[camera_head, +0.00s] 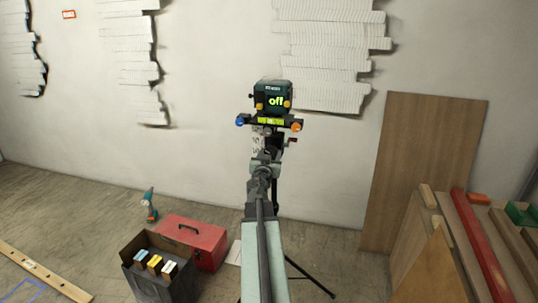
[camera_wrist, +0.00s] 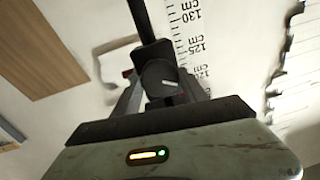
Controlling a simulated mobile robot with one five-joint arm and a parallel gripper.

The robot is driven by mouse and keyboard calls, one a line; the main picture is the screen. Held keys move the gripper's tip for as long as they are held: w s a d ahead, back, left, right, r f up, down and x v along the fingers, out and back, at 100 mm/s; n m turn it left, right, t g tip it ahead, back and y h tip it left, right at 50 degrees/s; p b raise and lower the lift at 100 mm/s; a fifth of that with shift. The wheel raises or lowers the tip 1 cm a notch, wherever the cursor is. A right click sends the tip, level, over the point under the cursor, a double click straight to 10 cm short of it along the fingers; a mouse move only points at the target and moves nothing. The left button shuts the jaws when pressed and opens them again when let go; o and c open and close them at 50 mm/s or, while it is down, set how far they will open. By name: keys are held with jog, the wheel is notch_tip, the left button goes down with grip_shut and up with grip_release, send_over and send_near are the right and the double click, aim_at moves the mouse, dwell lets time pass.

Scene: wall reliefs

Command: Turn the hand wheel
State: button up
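A dark round hand wheel (camera_wrist: 158,72) with a small white mark shows in the wrist view, at the foot of a dark post. My gripper (camera_wrist: 160,88) has its two grey fingers apart, one on each side of the wheel; whether they press on it I cannot tell. A grey crank arm with a red grip (camera_wrist: 128,73) shows just left of the wheel. In the head view my gripper (camera_head: 266,160) is at the tripod column, below a dark green device (camera_head: 273,90) reading "off". My arm hides the wheel there, and the red crank grip (camera_head: 292,140) shows at the right.
A tripod leg (camera_head: 310,277) stands on the floor right of my arm. A red toolbox (camera_head: 195,239), an open dark box (camera_head: 150,280) and a drill (camera_head: 150,205) are on the left. A wooden panel (camera_head: 420,160) and planks are on the right. A printed scale (camera_wrist: 190,30) is behind the wheel.

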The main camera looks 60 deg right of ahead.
jog(key=c, duration=0.5)
jog(key=shift+w+d, duration=0.2)
jog(key=shift+w, duration=0.15)
jog(key=shift+c, duration=0.9)
jog(key=shift+s+a, duration=0.2)
